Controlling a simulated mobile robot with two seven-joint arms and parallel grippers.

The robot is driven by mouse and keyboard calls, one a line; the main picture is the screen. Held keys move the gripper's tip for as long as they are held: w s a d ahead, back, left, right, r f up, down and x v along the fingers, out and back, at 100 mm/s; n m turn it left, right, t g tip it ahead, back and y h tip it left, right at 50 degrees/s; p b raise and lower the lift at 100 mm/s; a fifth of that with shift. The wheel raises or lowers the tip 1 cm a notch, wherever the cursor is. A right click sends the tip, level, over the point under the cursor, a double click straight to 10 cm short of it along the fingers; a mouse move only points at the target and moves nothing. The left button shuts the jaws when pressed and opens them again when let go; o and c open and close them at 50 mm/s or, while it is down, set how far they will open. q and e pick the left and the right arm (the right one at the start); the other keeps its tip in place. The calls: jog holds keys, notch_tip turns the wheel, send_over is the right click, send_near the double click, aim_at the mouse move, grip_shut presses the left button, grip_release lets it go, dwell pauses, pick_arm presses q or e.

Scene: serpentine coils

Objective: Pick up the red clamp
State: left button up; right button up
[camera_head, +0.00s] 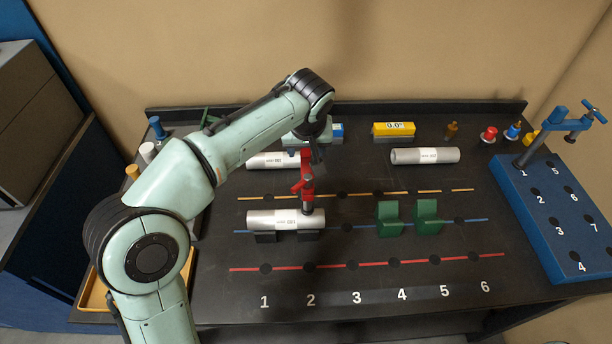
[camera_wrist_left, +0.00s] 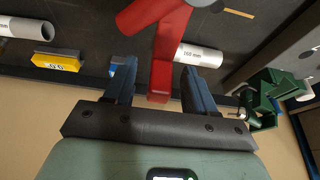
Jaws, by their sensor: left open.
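The red clamp (camera_head: 306,188) stands upright at the silver pipe (camera_head: 270,220), which rests on two dark supports at the left of the blue line. My left gripper (camera_head: 312,146) is above the clamp, pointing down, with its fingers partly hidden by my wrist. In the left wrist view the red clamp (camera_wrist_left: 168,48) reaches up between the two fingers of the open gripper (camera_wrist_left: 160,76). My right gripper is out of view.
Green blocks (camera_head: 408,217) stand right of the clamp. A second pipe (camera_head: 424,156) and a yellow gauge box (camera_head: 394,130) lie farther back. A blue hole block (camera_head: 555,225) bears a blue clamp (camera_head: 556,130) at right. The table front is clear.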

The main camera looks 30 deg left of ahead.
pick_arm(q)
jog(key=shift+w+a+f, duration=0.2)
jog(key=shift+w+f, duration=0.05)
jog(key=shift+f, duration=0.4)
grip_shut()
jog(key=shift+r, duration=0.15)
dwell(0.8)
